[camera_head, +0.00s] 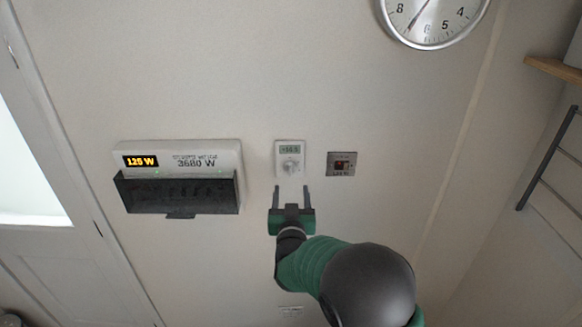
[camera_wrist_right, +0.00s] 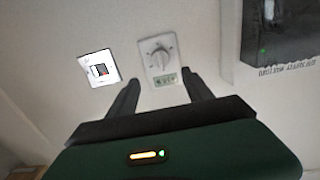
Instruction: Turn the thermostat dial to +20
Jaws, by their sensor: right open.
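The thermostat (camera_head: 290,148) is a white upright panel on the wall, with a small greenish display at its top whose digits I cannot read for sure. Its round dial (camera_head: 290,166) sits below the display. My right gripper (camera_head: 291,188) is open and empty, just below the dial in the head view, its two fingers pointing up at the thermostat. In the right wrist view the dial (camera_wrist_right: 160,57) shows beyond the open fingers (camera_wrist_right: 163,88), between them and apart from both. My left gripper is in neither view.
A white power panel (camera_head: 215,152) reading 125 W, with a dark cover (camera_head: 178,194), is left of the thermostat. A small metal switch plate (camera_head: 341,163) is close on the right. A clock (camera_head: 432,18) hangs above right. The wall between is bare.

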